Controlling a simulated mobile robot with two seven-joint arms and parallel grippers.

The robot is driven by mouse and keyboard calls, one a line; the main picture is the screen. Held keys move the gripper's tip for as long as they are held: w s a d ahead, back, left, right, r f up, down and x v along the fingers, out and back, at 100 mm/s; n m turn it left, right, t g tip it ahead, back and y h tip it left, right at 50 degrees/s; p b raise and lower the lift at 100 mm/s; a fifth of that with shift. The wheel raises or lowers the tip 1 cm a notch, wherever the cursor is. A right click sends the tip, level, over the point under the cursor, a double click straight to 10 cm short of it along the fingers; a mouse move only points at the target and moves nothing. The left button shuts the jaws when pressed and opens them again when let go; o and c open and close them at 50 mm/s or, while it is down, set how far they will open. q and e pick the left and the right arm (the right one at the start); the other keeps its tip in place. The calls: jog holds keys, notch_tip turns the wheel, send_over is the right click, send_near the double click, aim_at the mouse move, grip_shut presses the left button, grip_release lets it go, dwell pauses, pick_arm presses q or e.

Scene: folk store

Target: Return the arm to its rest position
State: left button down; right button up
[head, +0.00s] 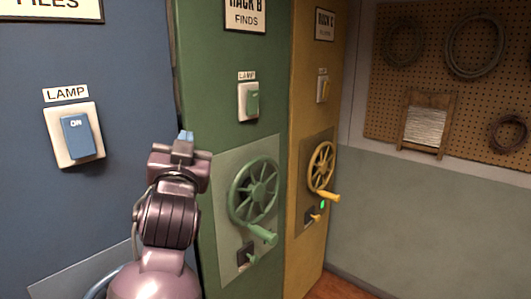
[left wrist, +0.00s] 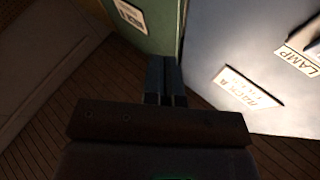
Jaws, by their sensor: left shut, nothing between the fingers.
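My left gripper (head: 184,136) is raised in front of the seam between the blue cabinet (head: 120,190) and the green cabinet (head: 210,90). Its fingers are shut and empty. In the left wrist view the closed fingertips (left wrist: 166,75) point toward the edge where the green and blue panels meet. No contact with either cabinet can be made out. My left arm covers part of the blue cabinet's lower right. My right gripper does not show in either view.
Lamp switches sit on the blue (head: 76,136), green (head: 252,101) and yellow (head: 322,88) cabinets. A green handwheel (head: 254,190) and a yellow handwheel (head: 321,167) stick out at right. A pegboard (head: 420,70) with coils hangs on the far wall. Open floor (head: 350,287) shows below it.

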pick_arm(q)
jog(key=s+a+f+g+h, duration=0.2)
jog(key=f, duration=1.3)
jog(key=s+a+f+g+h, duration=0.1)
jog(key=a+f+g+h, duration=0.15)
jog(key=f, duration=1.15)
jog(key=s+a+f+g+y, duration=0.1)
jog(key=s+a+f+g, duration=0.2)
jog(key=s+f, duration=0.8)
jog(key=s+a+f+n+g+y, duration=0.1)
jog(key=s+a+f+g, duration=0.2)
jog(key=s+f, duration=0.8)
notch_tip(320, 180, down, 2)
jog(key=shift+s+a+f, duration=0.1)
jog(key=shift+s+a, duration=0.15)
jog(key=shift+a, duration=1)
